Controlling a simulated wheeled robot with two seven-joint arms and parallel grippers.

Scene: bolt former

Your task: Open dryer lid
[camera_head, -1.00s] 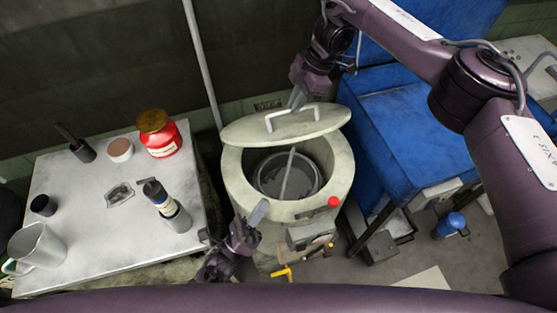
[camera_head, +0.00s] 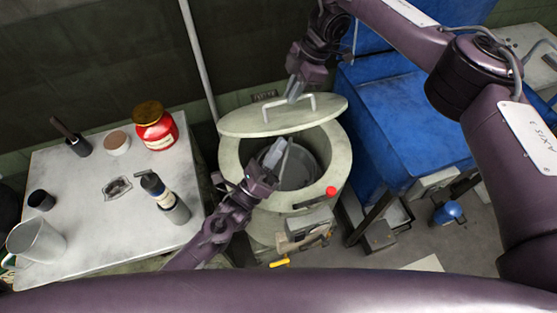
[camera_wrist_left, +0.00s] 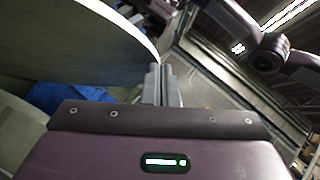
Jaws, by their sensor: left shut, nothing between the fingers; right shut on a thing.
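The dryer (camera_head: 233,180) is a round, pale green drum with a dark basket (camera_head: 297,170) inside. Its lid (camera_head: 240,122) is raised and tilted at the back, leaving the mouth open. My right gripper (camera_head: 293,98) is shut on the lid handle (camera_head: 313,104). My left gripper (camera_head: 274,152) is shut and empty, over the drum mouth in front of the lid. In the left wrist view the left gripper's fingers (camera_wrist_left: 162,84) are together close to the lid's edge (camera_wrist_left: 125,40); I cannot tell whether they touch it.
A table (camera_head: 85,235) at the left holds a red jar (camera_head: 155,131), a bottle (camera_head: 157,190), a pitcher (camera_head: 38,245) and small pots. A red button (camera_head: 331,191) is on the dryer's front rim. A blue machine (camera_head: 415,120) stands close at the right.

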